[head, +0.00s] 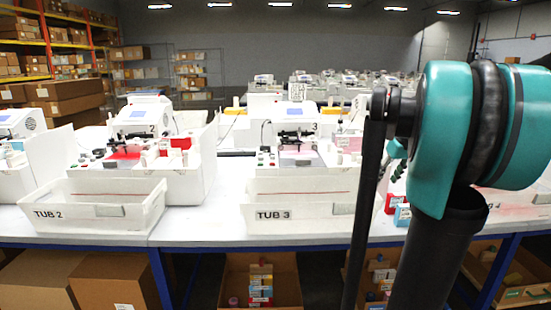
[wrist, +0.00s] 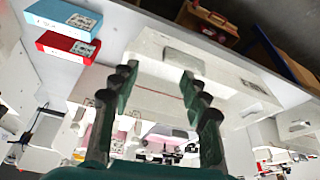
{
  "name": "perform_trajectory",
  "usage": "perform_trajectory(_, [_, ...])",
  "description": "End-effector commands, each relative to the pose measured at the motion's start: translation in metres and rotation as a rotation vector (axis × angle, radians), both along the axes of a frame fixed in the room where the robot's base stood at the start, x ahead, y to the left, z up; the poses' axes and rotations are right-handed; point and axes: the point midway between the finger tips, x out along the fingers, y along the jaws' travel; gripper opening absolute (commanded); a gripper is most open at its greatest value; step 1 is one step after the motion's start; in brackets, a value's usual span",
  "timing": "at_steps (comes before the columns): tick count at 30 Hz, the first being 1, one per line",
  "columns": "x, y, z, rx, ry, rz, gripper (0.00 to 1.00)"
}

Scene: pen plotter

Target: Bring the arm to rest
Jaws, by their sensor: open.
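My gripper (wrist: 160,82) is open in the wrist view, its two dark green fingers apart with nothing between them. Behind the fingers is a white tub, seen upside down; I cannot tell its label there. In the head view my gripper is not visible. My teal and black arm (head: 450,140) fills the right side of that view, in front of the table. The tub labelled TUB 3 (head: 300,214) stands at the table's front edge, left of the arm. TUB 2 (head: 92,210) stands further left.
Plotter stations, among them station 2 (head: 140,130) and station 3 (head: 300,135), stand on the white table (head: 205,215). A red box (wrist: 66,47) and a blue box (wrist: 62,18) lie beside the tub in the wrist view. Cardboard boxes (head: 115,280) sit below the table.

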Motion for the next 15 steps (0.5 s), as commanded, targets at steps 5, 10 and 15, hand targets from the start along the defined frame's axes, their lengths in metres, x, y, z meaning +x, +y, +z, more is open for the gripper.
perform_trajectory(5, [-0.019,0.037,-0.038,-0.001,0.011,-0.025,0.46])
perform_trajectory(10, [-0.051,0.081,-0.090,-0.002,0.020,-0.066,0.46])
perform_trajectory(15, [-0.116,0.136,-0.164,-0.005,0.023,-0.125,0.46])
